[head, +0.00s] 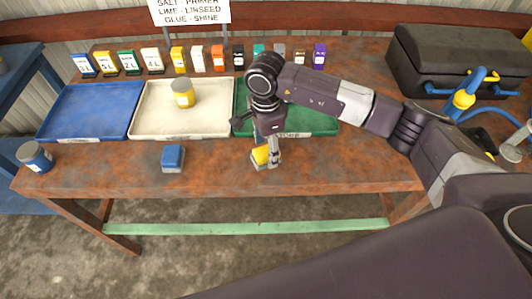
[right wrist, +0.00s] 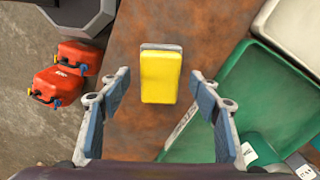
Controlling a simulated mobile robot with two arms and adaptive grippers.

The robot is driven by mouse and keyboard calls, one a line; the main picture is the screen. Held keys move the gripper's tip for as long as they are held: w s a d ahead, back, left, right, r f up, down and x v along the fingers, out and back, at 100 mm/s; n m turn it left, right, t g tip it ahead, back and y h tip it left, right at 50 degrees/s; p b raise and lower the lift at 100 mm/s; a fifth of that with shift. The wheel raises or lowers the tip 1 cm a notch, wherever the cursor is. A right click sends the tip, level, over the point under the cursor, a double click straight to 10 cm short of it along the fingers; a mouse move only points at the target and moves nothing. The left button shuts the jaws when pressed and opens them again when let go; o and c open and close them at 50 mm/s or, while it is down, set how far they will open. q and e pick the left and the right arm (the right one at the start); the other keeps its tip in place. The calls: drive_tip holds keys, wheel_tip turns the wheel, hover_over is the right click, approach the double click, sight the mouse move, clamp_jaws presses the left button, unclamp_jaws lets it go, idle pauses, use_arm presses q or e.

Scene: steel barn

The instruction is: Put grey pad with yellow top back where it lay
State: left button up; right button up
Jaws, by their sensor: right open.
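The grey pad with yellow top (head: 261,155) lies on the rusty brown bench, in front of the green tray and near the front edge. In the right wrist view the pad (right wrist: 161,76) shows its yellow face, with a grey strip at one end. My right gripper (head: 270,157) is open and points down at the pad. In the right wrist view its two blue-lined fingers stand apart on either side of the pad's line, with gaps between. It holds nothing. My left gripper is not in view.
The green tray (head: 318,124), cream tray (head: 215,127) and blue tray (head: 88,112) stand in a row. A yellow-banded tin (head: 183,93) is in the cream tray. A blue pad (head: 173,158) and blue tin (head: 35,157) are near the front edge. A black case (head: 455,60) stands back right.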

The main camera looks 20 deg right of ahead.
sight(266, 151)
wheel_tip(266, 151, up, 10)
drive_tip(key=b, duration=0.2)
drive_tip(key=shift+b, duration=0.35)
drive_tip(key=shift+f, duration=0.1)
